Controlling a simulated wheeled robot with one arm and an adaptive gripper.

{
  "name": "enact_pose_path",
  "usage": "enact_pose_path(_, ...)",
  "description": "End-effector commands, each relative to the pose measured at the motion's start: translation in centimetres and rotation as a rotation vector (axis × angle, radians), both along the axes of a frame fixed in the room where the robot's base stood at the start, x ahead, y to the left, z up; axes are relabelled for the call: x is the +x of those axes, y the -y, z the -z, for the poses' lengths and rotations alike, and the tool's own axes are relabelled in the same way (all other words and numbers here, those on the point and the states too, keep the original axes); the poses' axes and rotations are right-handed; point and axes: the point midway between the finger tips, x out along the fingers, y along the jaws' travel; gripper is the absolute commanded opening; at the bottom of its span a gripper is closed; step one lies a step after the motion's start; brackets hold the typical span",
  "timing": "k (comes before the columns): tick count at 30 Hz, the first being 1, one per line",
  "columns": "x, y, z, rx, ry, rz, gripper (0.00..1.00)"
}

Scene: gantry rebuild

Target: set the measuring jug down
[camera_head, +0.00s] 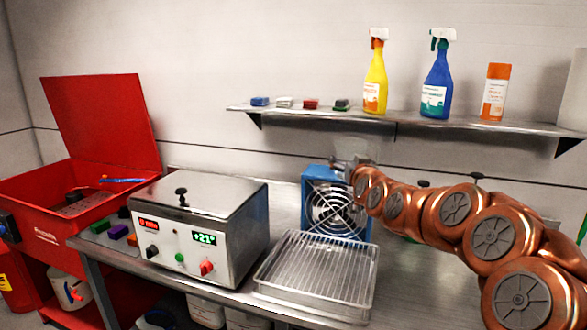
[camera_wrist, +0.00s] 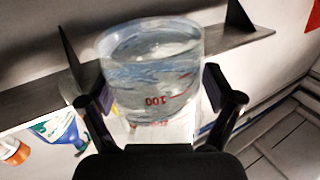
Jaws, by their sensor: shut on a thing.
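The clear measuring jug (camera_wrist: 152,68) fills the middle of the wrist view. It has a red "100" mark, upside down in that picture, and seems to hold clear liquid. My gripper (camera_wrist: 155,100) is shut on it, with one dark finger on each side. In the head view the jug (camera_head: 350,149) shows faintly at the end of my arm, in front of the wall and just above the blue fan unit (camera_head: 318,182) in the picture. Whether it touches the fan unit I cannot tell. My fingers are hard to make out in the head view.
A wire rack on a tray (camera_head: 318,278) lies on the steel bench in front of the fan. A steel box with dials (camera_head: 200,225) stands left of it. The wall shelf (camera_head: 450,121) holds a yellow spray bottle (camera_head: 376,78), a blue one (camera_head: 437,80) and an orange can (camera_head: 495,92).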

Motion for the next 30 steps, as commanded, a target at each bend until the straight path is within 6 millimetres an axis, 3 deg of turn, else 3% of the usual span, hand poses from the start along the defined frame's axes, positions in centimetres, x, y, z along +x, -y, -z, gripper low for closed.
enact_pose_path(5, -1.3, -0.3, 3.2, -0.001, -0.006, 0.003, 0.41)
enact_pose_path(13, -3.6, 1.2, 8.3, 0.000, -0.005, 0.054, 0.41)
enact_pose_path(18, -4.8, 2.0, 10.4, 0.000, -0.003, 0.083, 0.41)
enact_pose_path(30, -5.6, 2.6, 11.5, -0.002, 0.002, 0.105, 0.41)
